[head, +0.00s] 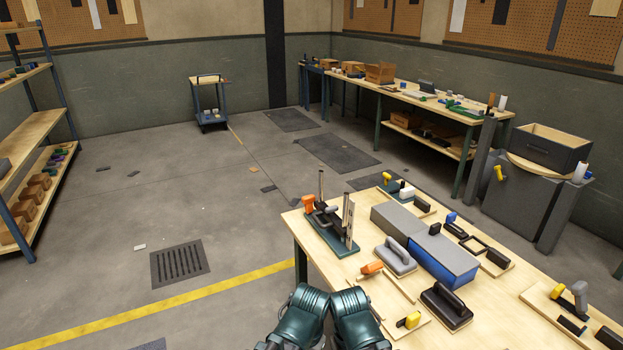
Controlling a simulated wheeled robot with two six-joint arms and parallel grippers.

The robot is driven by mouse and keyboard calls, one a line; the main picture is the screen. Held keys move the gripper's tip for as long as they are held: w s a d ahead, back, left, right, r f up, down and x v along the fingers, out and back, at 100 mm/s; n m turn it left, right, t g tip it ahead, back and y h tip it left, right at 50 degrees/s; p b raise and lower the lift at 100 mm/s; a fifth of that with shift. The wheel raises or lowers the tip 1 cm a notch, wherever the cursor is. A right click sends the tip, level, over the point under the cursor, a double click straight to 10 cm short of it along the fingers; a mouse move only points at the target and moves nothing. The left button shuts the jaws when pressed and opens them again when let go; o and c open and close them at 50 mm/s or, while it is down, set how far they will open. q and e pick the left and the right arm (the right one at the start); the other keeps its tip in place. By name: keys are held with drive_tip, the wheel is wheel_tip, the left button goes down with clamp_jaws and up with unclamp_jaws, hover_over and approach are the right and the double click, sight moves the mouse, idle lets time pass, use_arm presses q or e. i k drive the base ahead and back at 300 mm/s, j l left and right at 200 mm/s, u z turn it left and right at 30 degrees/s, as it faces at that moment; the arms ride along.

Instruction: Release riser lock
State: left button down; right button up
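A fixture with a dark green base (336,245) stands at the near left corner of the wooden workbench. It carries upright metal posts, a pale upright plate (350,222) with dark marks, and dark clamp-like parts. An orange part (308,203) sits at its left side, upright. I cannot tell which part is the riser lock, or whether it is locked. Two dark teal links of my arms show at the bottom centre, in front of the bench's left edge. Neither gripper's fingers are in view, and nothing of mine touches the fixture.
Grey blocks (398,222), a blue-sided box (443,262), black-handled tools (446,305) and an orange-ended tool (372,267) crowd the workbench (460,331) right of the fixture. The floor (215,225) left of the bench is mostly open, with a grate (180,263) and a yellow line.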

sight(308, 201)
drive_tip(key=i+j, duration=0.25)
drive_tip(key=i, duration=0.15)
drive_tip(key=i+j, duration=0.2)
drive_tip(key=i, duration=0.2)
drive_tip(key=i+j+z, duration=0.1)
drive_tip(key=i+j, duration=0.15)
drive_tip(key=i, duration=0.15)
